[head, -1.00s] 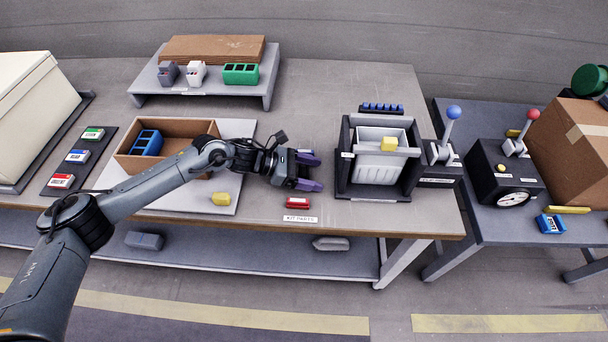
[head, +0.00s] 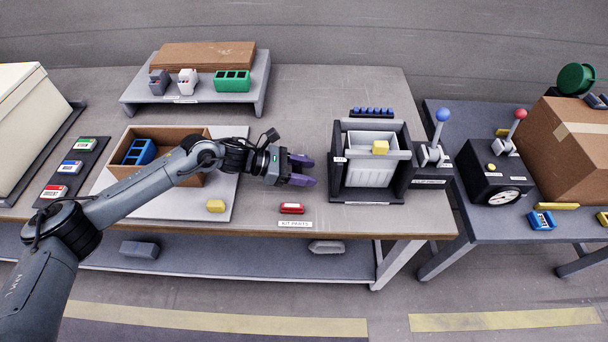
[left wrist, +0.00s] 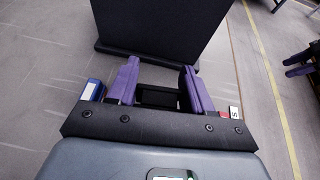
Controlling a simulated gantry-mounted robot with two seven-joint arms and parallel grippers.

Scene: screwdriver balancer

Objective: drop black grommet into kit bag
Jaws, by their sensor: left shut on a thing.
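My left gripper (head: 302,171) is just left of the kit bag stand in the head view, above the table. Its purple fingers are shut on a small dark piece, the black grommet (left wrist: 157,97), which shows between them in the left wrist view; its shape is hard to make out. The kit bag (head: 370,174) is a pale grey open bag held in a black stand (head: 337,172).
A red part (head: 291,208) lies by the kit parts label. A yellow block (head: 216,206) lies on a pale mat, near a cardboard tray (head: 190,180) with a blue block. Blue-knobbed (head: 442,115) and red-knobbed (head: 520,113) levers stand right of the bag.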

